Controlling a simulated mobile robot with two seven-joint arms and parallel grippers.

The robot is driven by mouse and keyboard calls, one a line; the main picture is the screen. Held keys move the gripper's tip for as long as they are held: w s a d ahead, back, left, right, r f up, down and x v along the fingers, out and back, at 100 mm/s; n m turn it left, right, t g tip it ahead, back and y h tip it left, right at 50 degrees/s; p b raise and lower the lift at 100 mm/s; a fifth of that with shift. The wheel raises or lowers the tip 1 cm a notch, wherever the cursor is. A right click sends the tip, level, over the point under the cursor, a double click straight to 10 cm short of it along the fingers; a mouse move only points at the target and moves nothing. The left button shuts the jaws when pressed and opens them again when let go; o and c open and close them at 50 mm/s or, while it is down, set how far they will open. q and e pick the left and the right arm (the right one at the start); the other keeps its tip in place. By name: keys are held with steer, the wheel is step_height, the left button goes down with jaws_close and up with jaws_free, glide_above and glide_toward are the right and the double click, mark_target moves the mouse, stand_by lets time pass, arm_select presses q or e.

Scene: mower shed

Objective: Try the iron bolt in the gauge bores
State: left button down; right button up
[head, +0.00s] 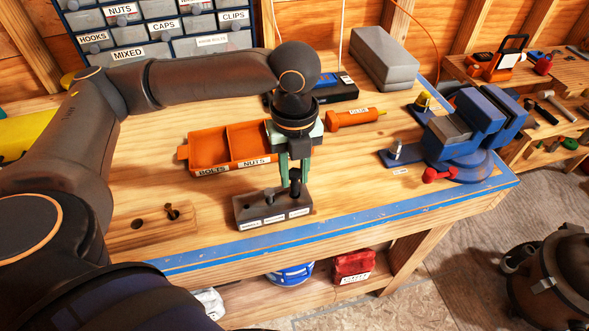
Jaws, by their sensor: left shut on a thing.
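The gauge block (245,216) is a dark grey block with white labels along its front, lying near the bench's front edge. Dark bores show in its top; the labels are too small to read. My left gripper (295,176) points down over the block's right part, its green fingers shut on a small dark piece, which looks like the iron bolt (295,187). The bolt is upright at the right-hand bore; I cannot tell whether its tip is in the bore or just above it. My right gripper is not in view.
An orange tray (208,152) labelled BOLTS and NUTS stands behind the block. A wooden block with holes (150,228) is to the left. An orange-handled tool (352,118) and a blue vise (465,130) are to the right. Bare bench lies between block and vise.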

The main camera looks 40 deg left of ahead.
mark_target(294, 175)
arm_select(q)
steer(key=shift+f, duration=1.65)
steer(key=c, duration=0.6)
jaws_free()
steer(key=shift+o, duration=0.2)
step_height(294, 175, up, 12)
steer(key=shift+r, duration=0.25)
